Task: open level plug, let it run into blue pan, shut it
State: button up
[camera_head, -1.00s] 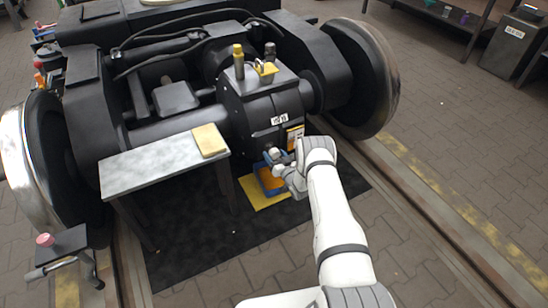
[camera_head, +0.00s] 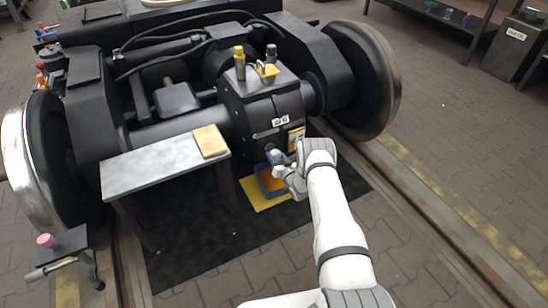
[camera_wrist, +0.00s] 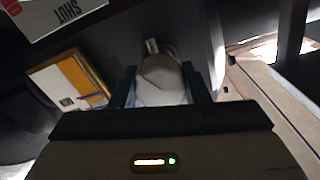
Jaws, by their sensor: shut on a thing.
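My gripper (camera_head: 279,162) is low at the front of the black gearbox housing (camera_head: 256,112). In the wrist view its two dark fingers (camera_wrist: 160,92) are shut on a pale grey, rounded plug (camera_wrist: 160,77) with a small stub at its far end. I cannot tell whether the plug is still seated in the housing or out of it. The blue pan (camera_head: 262,186) stands on the floor below, partly hidden by my gripper, with orange-brown showing inside it. A yellow sheet (camera_head: 255,204) lies under the pan.
A grey bench (camera_head: 150,163) with a tan block (camera_head: 210,141) stands left of the gearbox. Wheels (camera_head: 365,80) flank the bogie. A yellow-white label (camera_wrist: 70,83) and a plate reading SHUT (camera_wrist: 65,12) are near the fingers. The dark mat (camera_head: 200,240) has free room in front.

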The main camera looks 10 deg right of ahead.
jog(key=shift+a+f+n+b, duration=0.15)
jog(key=shift+n+b, duration=0.65)
jog(key=shift+n, duration=0.8)
jog(key=n+b, duration=0.2)
jog(key=n, duration=0.2)
jog(key=shift+n, duration=0.3)
jog(key=n+b, duration=0.1)
jog(key=n, duration=0.2)
jog(key=shift+n, duration=0.3)
jog(key=n+b, duration=0.1)
jog(key=n, duration=0.2)
jog(key=shift+n+b, duration=0.3)
jog(key=shift+b, duration=0.1)
jog(key=n+b, duration=0.1)
jog(key=n, duration=0.2)
jog(key=shift+n, duration=0.3)
jog(key=n+b, duration=0.2)
jog(key=n, duration=0.2)
jog(key=shift+n, duration=0.3)
jog(key=n+b, duration=0.1)
jog(key=n, duration=0.2)
jog(key=shift+n+b, duration=0.3)
jog(key=shift+b, duration=0.1)
jog(key=shift+n+b, duration=0.4)
jog(key=shift+n, duration=1.2)
jog(key=shift+r, duration=0.2)
